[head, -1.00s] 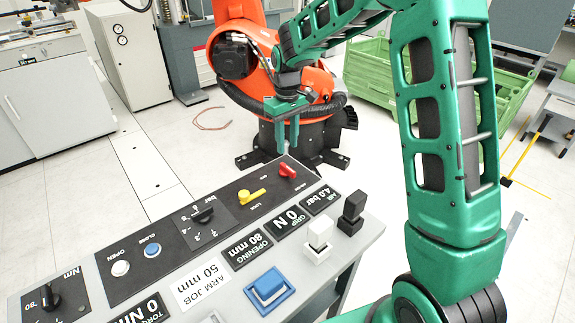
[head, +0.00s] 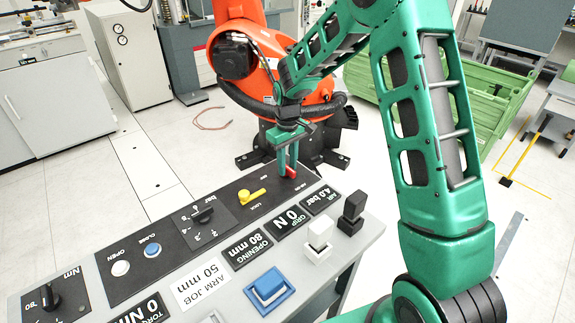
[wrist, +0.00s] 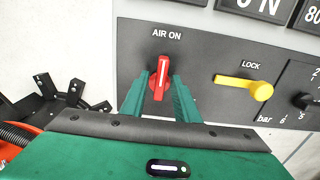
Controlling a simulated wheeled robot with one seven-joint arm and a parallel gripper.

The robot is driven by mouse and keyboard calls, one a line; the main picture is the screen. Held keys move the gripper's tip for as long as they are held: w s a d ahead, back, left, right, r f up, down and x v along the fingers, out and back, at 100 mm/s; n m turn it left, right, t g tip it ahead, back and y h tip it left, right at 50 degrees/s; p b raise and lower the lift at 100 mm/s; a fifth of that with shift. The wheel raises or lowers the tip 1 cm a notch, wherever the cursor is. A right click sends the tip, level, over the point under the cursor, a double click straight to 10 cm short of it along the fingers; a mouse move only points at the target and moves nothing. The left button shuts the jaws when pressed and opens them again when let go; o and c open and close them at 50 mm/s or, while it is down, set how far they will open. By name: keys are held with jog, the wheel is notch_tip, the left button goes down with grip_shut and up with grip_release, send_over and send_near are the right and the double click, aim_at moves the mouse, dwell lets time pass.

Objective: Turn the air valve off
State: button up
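The air valve is a small red handle (wrist: 159,76) with a white stripe, on a dark panel below the label "AIR ON" in the wrist view. It points roughly toward that label, slightly tilted. In the head view the red handle (head: 291,173) is at the far right end of the console and partly hidden by my fingers. My gripper (wrist: 161,82) has its two green fingers on either side of the handle, with narrow gaps showing. Its fingers also show over the valve in the head view (head: 287,162). Whether a finger touches the handle is unclear.
A yellow LOCK lever (wrist: 244,86) sits right of the valve in the wrist view. The console (head: 205,250) also carries a pressure knob (head: 203,215), buttons and displays; one reads 4.0 bar. An orange robot (head: 238,60) stands behind, near the console's far edge.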

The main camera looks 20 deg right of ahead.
grip_shut()
jog(key=shift+m, duration=0.5)
jog(key=m, duration=0.3)
jog(key=shift+a, duration=0.1)
jog(key=m, duration=0.4)
jog(key=shift+a, duration=0.3)
jog(key=m, duration=0.5)
jog(key=shift+w+a, duration=0.2)
jog(key=shift+a, duration=0.15)
jog(key=m, duration=0.4)
jog(key=shift+w+a+r+m, duration=0.1)
jog(key=shift+w+a+m, duration=0.2)
jog(key=shift+m, duration=0.1)
jog(key=shift+a, duration=0.1)
